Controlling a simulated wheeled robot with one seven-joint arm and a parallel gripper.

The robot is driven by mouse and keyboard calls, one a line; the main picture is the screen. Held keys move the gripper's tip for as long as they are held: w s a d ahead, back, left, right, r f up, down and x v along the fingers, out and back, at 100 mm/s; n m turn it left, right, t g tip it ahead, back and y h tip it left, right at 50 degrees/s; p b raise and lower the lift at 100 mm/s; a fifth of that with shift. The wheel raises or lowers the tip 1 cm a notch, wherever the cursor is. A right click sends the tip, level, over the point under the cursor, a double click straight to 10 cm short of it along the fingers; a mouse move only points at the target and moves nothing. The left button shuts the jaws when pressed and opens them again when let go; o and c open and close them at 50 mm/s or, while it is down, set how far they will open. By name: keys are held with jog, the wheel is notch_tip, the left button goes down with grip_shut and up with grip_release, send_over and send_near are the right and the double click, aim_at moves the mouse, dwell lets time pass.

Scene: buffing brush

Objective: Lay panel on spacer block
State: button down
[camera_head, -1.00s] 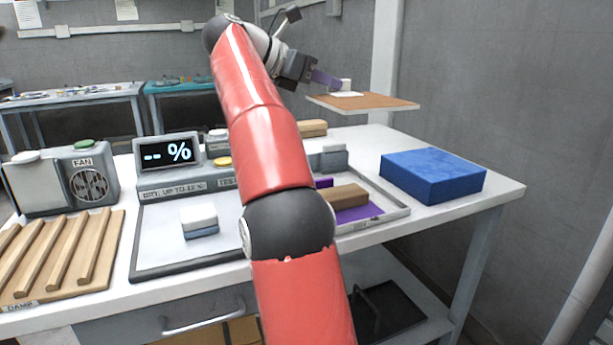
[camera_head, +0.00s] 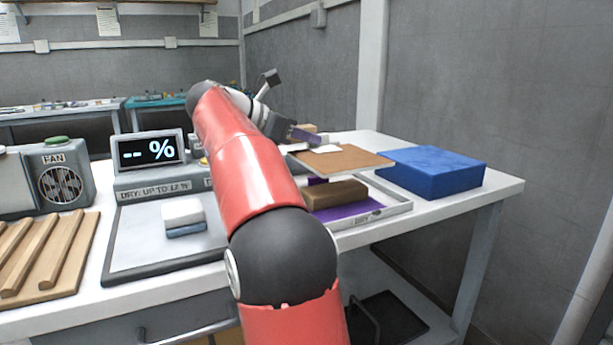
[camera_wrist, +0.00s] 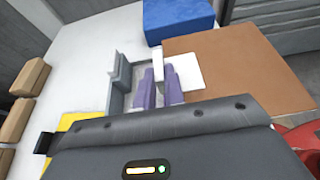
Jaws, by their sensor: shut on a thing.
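The panel is a thin brown board (camera_head: 345,160) with a white patch and upright white grip at its left side. My gripper (camera_head: 303,136), with purple fingers, is shut on that grip and holds the panel roughly level, above the tray. In the wrist view the panel (camera_wrist: 240,65) reaches right from the purple fingers (camera_wrist: 159,85). A brown block (camera_head: 335,194) lies on a purple sheet in the grey tray (camera_head: 372,217), below the panel. A thick blue block (camera_head: 435,172) stands just right of the panel. I cannot tell which block is the spacer.
A percent display (camera_head: 150,151) stands behind a grey plate (camera_head: 140,245) bearing a small white-and-blue block (camera_head: 184,216). A fan unit (camera_head: 62,175) and a slatted wooden rack (camera_head: 40,250) are at left. Wooden blocks (camera_wrist: 25,80) lie left in the wrist view. The table's right corner is clear.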

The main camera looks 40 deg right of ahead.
jog(key=shift+f+b, duration=0.55)
jog(key=shift+f, duration=2.3)
jog(key=shift+f, duration=0.15)
jog(key=c, duration=1.5)
grip_release()
jog(key=shift+r, duration=0.25)
jog(key=p+v, duration=0.1)
jog(key=v, duration=1.1)
